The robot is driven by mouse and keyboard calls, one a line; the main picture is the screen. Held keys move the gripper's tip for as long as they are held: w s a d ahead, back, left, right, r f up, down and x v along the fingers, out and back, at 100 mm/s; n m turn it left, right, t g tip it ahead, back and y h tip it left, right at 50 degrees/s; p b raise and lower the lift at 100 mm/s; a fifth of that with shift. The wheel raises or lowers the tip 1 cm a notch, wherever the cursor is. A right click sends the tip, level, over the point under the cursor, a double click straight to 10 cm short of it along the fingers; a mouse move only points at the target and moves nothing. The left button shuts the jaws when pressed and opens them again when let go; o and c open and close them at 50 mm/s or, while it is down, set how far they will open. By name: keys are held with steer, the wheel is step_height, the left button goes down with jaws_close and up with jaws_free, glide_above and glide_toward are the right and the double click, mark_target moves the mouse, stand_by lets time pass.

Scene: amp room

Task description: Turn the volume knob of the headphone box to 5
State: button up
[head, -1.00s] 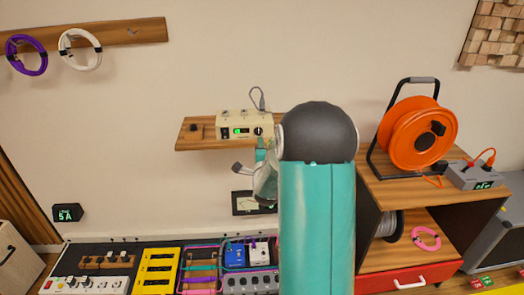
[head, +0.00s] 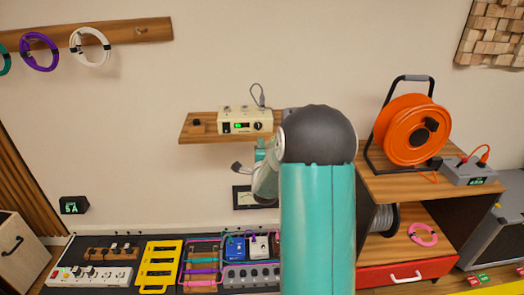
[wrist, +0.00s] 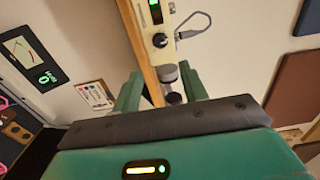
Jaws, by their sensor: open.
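The headphone box (head: 234,127) is a cream box with a green-lit display on a wooden wall shelf (head: 187,137). Its dark volume knob (head: 258,127) is at the right of its front face. The knob's setting is too small to read. In the wrist view the box (wrist: 147,22) stands sideways at the top, with the knob (wrist: 160,40) on its face. My gripper (wrist: 160,84) is open and empty, its two green fingers apart. The knob appears beyond the fingertips, not between them. In the head view my arm hides most of the gripper.
Dark rounded objects (wrist: 172,82) by the shelf show between the fingers in the wrist view. A grey cable (head: 258,95) rises behind the box. A meter panel (head: 243,197) hangs below the shelf. A cabinet with an orange cable reel (head: 412,130) stands right; a pedalboard lies below.

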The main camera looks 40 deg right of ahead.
steer(key=shift+s+a, duration=0.15)
steer(key=shift+s, duration=0.1)
steer(key=shift+s, duration=0.1)
stand_by(0.3)
steer(key=s+a+r+n+g+y, duration=0.1)
steer(key=s+a+r+n+y, duration=0.2)
steer(key=a, duration=0.4)
steer(key=s+a+r+n+g+y, duration=0.1)
steer(key=a+r+n+y, duration=0.15)
steer(key=a+n, duration=0.4)
steer(key=s+a+r+n+g+y, duration=0.1)
steer(key=s+a+r+n, duration=0.15)
steer(key=a, duration=0.55)
steer(key=s+a+n+g+y, duration=0.1)
steer(key=s+a+n, duration=0.3)
steer(key=s, duration=0.4)
steer(key=s+a+n+g+y, duration=0.1)
steer(key=s+a+n+g, duration=0.2)
steer(key=s, duration=0.5)
steer(key=s+a+r+n+g+y, duration=0.1)
steer(key=s+a+n+g, duration=0.1)
steer(key=s+a+n, duration=0.3)
steer(key=s+a, duration=0.1)
steer(key=s, duration=0.1)
steer(key=shift+s+n, duration=0.4)
steer(key=shift+y, duration=0.25)
